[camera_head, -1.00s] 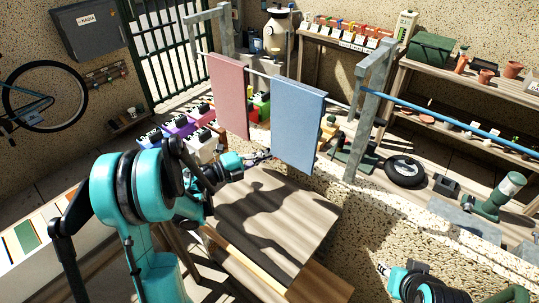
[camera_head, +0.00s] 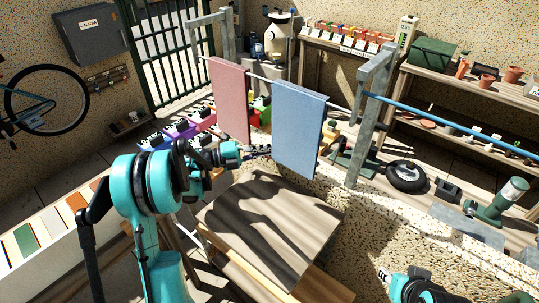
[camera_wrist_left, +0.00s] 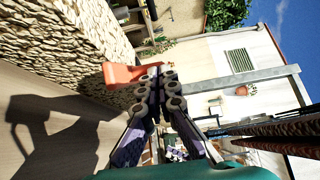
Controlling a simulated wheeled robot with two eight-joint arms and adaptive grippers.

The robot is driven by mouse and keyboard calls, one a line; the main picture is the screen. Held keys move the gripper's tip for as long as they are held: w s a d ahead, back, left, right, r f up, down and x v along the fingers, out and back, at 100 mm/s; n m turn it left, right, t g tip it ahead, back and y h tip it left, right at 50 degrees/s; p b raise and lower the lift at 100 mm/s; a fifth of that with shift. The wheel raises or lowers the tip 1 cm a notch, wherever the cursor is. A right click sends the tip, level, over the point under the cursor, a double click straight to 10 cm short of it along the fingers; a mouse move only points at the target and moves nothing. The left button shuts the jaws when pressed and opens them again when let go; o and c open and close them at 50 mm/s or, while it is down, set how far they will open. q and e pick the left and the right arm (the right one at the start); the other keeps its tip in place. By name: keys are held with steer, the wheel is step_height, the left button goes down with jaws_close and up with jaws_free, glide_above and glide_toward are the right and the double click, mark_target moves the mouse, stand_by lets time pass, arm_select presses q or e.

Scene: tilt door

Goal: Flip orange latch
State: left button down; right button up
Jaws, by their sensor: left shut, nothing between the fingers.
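An orange latch (camera_wrist_left: 122,75) shows in the left wrist view, beside a stone-textured wall surface and just left of my left gripper's fingertips. My left gripper (camera_wrist_left: 161,86) is shut and empty, with its finger pads together close to the latch; I cannot tell whether they touch. In the head view my left gripper (camera_head: 260,150) reaches from the left above the far edge of the wooden board, with its tips near the pink hanging panel. I cannot make out the latch in the head view.
A pink panel (camera_head: 230,98) and a blue panel (camera_head: 298,130) hang from a rail between grey posts (camera_head: 368,125). The wooden board (camera_head: 270,225) lies in front of them. Shelves (camera_head: 470,90) with pots stand at the right.

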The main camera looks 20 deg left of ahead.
arm_select(q)
steer(key=shift+w+a, duration=0.1)
steer(key=shift+w, duration=2.2)
